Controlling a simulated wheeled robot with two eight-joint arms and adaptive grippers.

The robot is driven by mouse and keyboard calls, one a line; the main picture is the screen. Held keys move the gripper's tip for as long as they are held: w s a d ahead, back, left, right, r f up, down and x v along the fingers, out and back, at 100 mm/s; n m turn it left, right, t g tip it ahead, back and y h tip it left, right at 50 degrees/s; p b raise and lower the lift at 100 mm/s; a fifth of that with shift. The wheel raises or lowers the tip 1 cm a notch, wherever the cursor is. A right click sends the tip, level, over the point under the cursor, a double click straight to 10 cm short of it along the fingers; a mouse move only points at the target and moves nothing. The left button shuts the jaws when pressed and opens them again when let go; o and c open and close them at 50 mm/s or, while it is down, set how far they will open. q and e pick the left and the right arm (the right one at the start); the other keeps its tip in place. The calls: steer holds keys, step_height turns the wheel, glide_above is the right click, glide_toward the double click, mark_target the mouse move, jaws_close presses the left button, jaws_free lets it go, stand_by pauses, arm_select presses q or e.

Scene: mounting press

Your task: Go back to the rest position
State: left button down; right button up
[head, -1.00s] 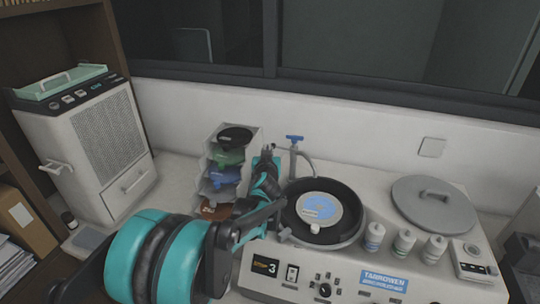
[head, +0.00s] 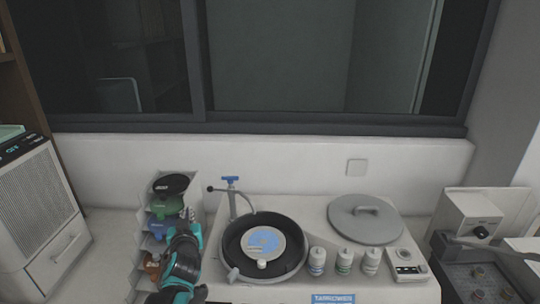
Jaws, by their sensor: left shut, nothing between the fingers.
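My left gripper (head: 188,215) shows at the lower left in the head view, at the end of my teal and black arm. It is shut and empty, in front of the right side of the disc rack. The rack (head: 141,246) is pale and stepped, with black, green, blue and orange-brown discs; my gripper and forearm partly cover it. To the right is the grey machine (head: 310,210) with a black round bowl (head: 236,268) holding a blue and white disc (head: 262,243). My right gripper is not in view.
A blue-handled tap (head: 230,181) rises behind the bowl. Several small bottles (head: 344,261) and a round grey lid (head: 364,218) sit on the machine. A white vented unit (head: 45,220) stands at the left. Another device (head: 468,217) stands at the right.

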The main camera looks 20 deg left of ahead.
arm_select(q)
steer(key=s+d+f+g+h+b, duration=0.1)
steer(key=s+d+f, duration=0.2)
steer(key=d, duration=0.1)
steer(key=s+d+f+m+g+h+b, duration=0.1)
steer(key=s+d+f+b, duration=0.1)
steer(key=s+d+f, duration=0.1)
steer(key=s+d+f+m+g+h+b, duration=0.1)
steer(key=s+d+f+b, duration=0.1)
steer(key=s+d+f, duration=0.1)
steer(key=shift+d+f, duration=0.35)
steer(key=shift+d, duration=0.2)
steer(key=shift+d+f, duration=0.35)
steer(key=shift+d, duration=0.2)
steer(key=s+d+f+m+g+h+b, duration=0.3)
steer(key=s+d+f, duration=0.5)
steer(key=s+d, duration=0.3)
steer(key=shift+f+m+g+h, duration=0.4)
steer(key=shift+h, duration=0.4)
